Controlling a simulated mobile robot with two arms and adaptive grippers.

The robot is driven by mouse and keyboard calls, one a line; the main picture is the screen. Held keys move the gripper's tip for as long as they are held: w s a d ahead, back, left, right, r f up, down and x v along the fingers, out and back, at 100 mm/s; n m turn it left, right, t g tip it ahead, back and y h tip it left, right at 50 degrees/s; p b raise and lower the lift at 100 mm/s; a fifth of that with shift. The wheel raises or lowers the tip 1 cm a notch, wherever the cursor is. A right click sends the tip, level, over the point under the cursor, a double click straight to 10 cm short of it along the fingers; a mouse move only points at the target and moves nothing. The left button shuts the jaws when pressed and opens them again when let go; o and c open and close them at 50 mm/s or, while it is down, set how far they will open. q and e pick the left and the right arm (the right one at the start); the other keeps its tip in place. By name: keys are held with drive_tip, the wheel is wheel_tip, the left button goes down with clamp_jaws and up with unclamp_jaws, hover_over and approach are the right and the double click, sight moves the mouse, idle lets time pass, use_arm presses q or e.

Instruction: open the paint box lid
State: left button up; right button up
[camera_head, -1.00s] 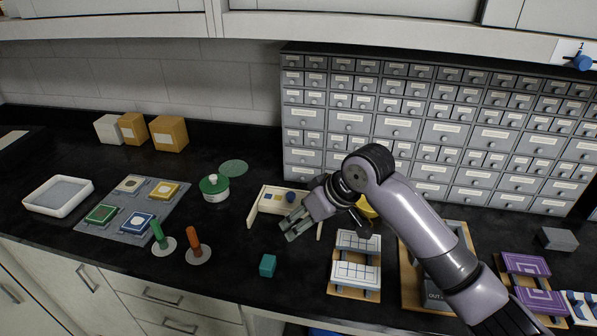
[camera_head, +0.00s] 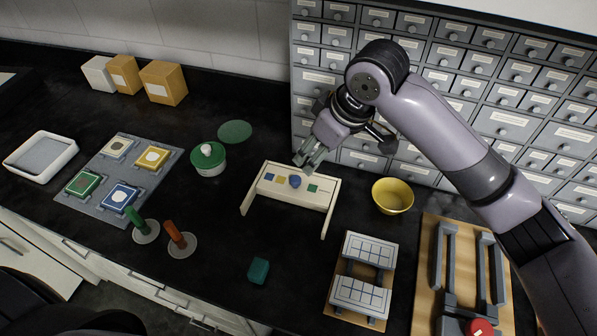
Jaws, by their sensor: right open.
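A cream panel (camera_head: 268,197) with small coloured squares and a round blue knob (camera_head: 295,181) lies mid-counter, with two rails reaching toward the front. It looks like the paint box; I cannot tell a separate lid edge. My right gripper (camera_head: 307,160) is open and empty, over the panel's back edge in the picture, pointing down-left. The blue knob shows just below its fingertips. I cannot tell the exact height of the fingers or whether they touch the panel. My left gripper is not in view.
A green pot (camera_head: 208,164) with a white-knobbed lid stands left of the panel, a yellow bowl (camera_head: 393,198) right. A teal cube (camera_head: 258,271) and white gridded blocks (camera_head: 362,293) are in front. The drawer cabinet (camera_head: 505,125) stands behind. Counter before the panel is mostly clear.

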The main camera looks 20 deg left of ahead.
sight(296, 179)
drive_tip(key=p+x, duration=0.1)
drive_tip(key=x, duration=1)
drive_tip(key=shift+w+a+f, duration=0.1)
drive_tip(key=shift+w+f, duration=0.05)
drive_tip(key=shift+f, duration=0.25)
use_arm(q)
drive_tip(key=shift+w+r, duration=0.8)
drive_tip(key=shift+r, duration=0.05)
use_arm(e)
drive_tip(key=shift+w+a+f, duration=0.1)
drive_tip(key=shift+a+f, duration=0.1)
drive_tip(key=shift+f, duration=0.35)
drive_tip(key=shift+c, duration=0.3)
clamp_jaws()
